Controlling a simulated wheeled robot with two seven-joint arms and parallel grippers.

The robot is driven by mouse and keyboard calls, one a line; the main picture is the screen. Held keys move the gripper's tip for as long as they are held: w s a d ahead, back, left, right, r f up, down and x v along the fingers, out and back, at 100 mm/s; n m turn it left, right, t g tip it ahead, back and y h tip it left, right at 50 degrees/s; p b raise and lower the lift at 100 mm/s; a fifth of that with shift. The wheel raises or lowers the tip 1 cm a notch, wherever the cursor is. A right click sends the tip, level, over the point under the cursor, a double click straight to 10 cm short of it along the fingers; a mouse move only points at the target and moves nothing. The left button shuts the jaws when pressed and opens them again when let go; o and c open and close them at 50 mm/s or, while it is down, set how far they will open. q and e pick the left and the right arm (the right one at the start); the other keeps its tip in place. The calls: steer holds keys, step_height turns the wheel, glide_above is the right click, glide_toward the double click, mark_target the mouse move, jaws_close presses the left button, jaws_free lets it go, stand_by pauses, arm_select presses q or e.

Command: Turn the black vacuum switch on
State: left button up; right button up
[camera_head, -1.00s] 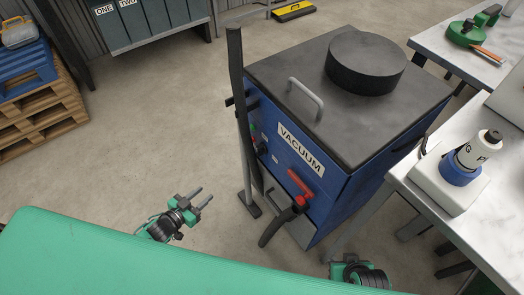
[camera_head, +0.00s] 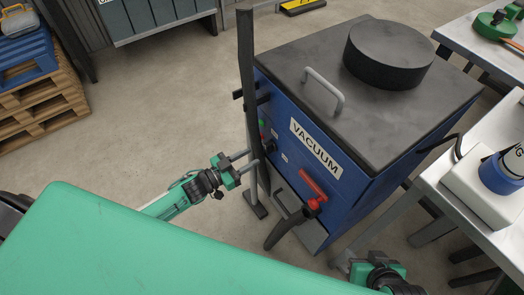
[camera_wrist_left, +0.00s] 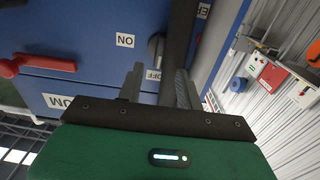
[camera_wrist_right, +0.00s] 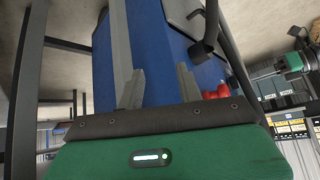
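The vacuum (camera_head: 350,178) is a blue cabinet with a dark lid and a "VACUUM" label.
The dark pole (camera_head: 248,90) stands close in front of the panel. A red handle (camera_head: 313,188) with a black hose is lower right of the switch. Worktables (camera_head: 440,165) stand at the right. The floor at left is clear, with pallets (camera_head: 40,105) beyond.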

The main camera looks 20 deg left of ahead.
mark_target(265, 149)
arm_select(q)
steer(key=x, duration=0.5)
steer(key=shift+w+d, duration=0.2)
steer(key=shift+w, duration=0.05)
steer(key=shift+c, duration=0.3)
jaws_close()
